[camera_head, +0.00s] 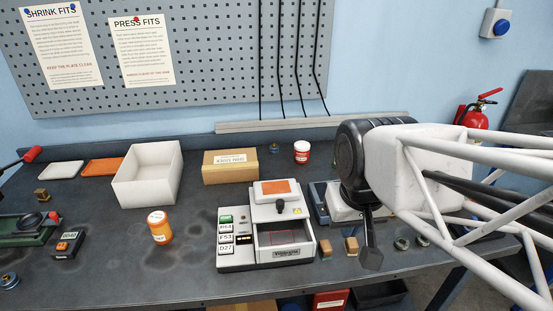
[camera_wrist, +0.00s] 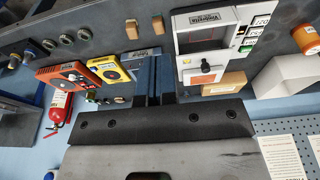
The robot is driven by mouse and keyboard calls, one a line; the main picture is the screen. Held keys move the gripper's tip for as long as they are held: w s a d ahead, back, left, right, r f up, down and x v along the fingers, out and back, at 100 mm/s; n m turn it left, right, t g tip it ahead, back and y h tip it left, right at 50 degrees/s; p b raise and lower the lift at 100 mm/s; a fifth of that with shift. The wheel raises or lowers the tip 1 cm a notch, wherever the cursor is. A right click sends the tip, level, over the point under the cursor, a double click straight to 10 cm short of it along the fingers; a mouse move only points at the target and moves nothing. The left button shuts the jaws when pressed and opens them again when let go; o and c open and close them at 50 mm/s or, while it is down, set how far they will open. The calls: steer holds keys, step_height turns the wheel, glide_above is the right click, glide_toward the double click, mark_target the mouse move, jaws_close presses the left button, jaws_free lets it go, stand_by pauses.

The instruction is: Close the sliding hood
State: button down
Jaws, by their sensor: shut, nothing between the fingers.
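The white bench device (camera_head: 237,262) stands mid-bench, with labelled buttons on its left side. Its white sliding hood (camera_head: 266,209), with an orange top panel and a black knob (camera_head: 281,206), sits at the back. The front chamber (camera_head: 285,237) shows uncovered, its dark interior visible. In the wrist view the hood (camera_wrist: 194,77) and its knob (camera_wrist: 206,67) show upside down, right of the fingers. My gripper (camera_head: 371,258) is shut and empty, right of the device and apart from it. Its fingers (camera_wrist: 154,75) also show in the wrist view.
A blue-grey unit (camera_head: 318,200) stands right of the device, partly hidden by my arm. Small tan blocks (camera_head: 351,246) lie in front of it. A cardboard box (camera_head: 230,171), a white bin (camera_head: 147,181) and an orange jar (camera_head: 160,230) stand to the left.

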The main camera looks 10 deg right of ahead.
steer(key=w+a+f+g, duration=0.1)
steer(key=w+a+g, duration=0.1)
steer(key=w, duration=1.9)
steer(key=w+a+f+g, duration=0.1)
steer(key=w+g, duration=0.3)
steer(key=w, duration=1.7)
steer(key=shift+w+a+f+g, duration=0.35)
steer(key=shift+a+f+g, duration=0.05)
steer(key=shift+f, duration=0.25)
steer(key=s+f, duration=0.7)
steer(key=f, duration=0.2)
steer(key=shift+s, duration=0.4)
steer(key=shift+f, duration=0.15)
